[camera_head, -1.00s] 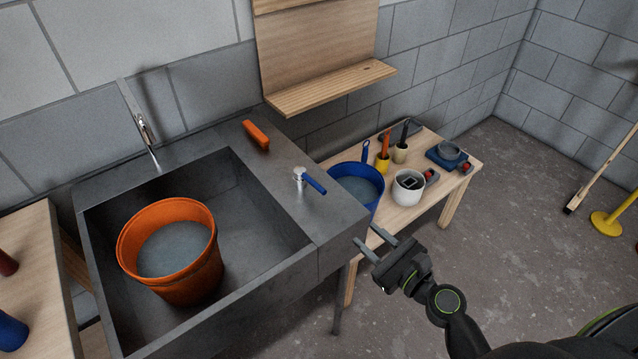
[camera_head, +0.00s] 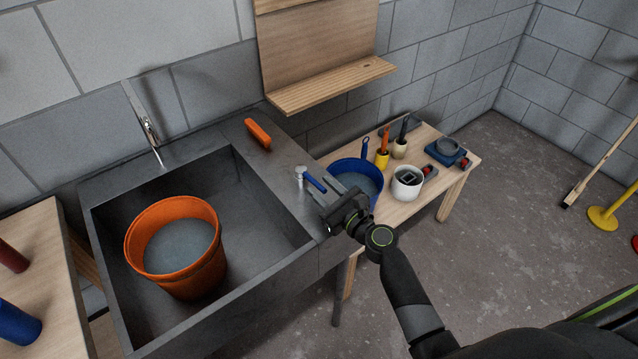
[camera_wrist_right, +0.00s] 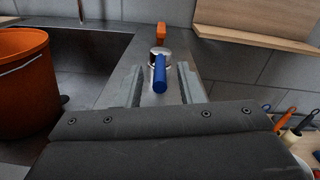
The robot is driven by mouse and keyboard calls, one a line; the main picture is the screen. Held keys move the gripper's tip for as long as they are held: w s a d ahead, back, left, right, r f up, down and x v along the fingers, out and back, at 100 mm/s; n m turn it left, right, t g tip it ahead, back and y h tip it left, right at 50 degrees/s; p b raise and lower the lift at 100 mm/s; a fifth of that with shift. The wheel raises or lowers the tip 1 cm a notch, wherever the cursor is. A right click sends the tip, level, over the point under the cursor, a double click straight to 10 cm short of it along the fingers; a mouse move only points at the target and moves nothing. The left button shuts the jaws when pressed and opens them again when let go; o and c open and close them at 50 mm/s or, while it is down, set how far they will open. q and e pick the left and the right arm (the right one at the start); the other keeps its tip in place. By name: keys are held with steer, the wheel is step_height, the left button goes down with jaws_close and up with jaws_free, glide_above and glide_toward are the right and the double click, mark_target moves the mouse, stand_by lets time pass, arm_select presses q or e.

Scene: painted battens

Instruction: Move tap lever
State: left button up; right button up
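The tap lever (camera_head: 315,184) has a blue handle on a chrome base (camera_head: 300,173), mounted on the sink's right ledge. My right gripper (camera_head: 326,192) is at the lever, with its open fingers pointing toward it. In the right wrist view the blue handle (camera_wrist_right: 160,76) lies between the two spread fingers of my right gripper (camera_wrist_right: 158,88), with a gap on each side. The chrome spout (camera_head: 150,135) stands at the sink's back left, with a thin stream beneath it. My left gripper is not in view.
An orange bucket (camera_head: 177,282) of greyish water stands in the grey sink (camera_head: 262,205). An orange brush (camera_head: 257,133) lies on the ledge. A blue bucket (camera_head: 355,168), a white pot (camera_head: 407,187) and tools crowd the low wooden bench (camera_head: 440,180) at right.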

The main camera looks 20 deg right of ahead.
steer(key=shift+x, duration=0.85)
jaws_close()
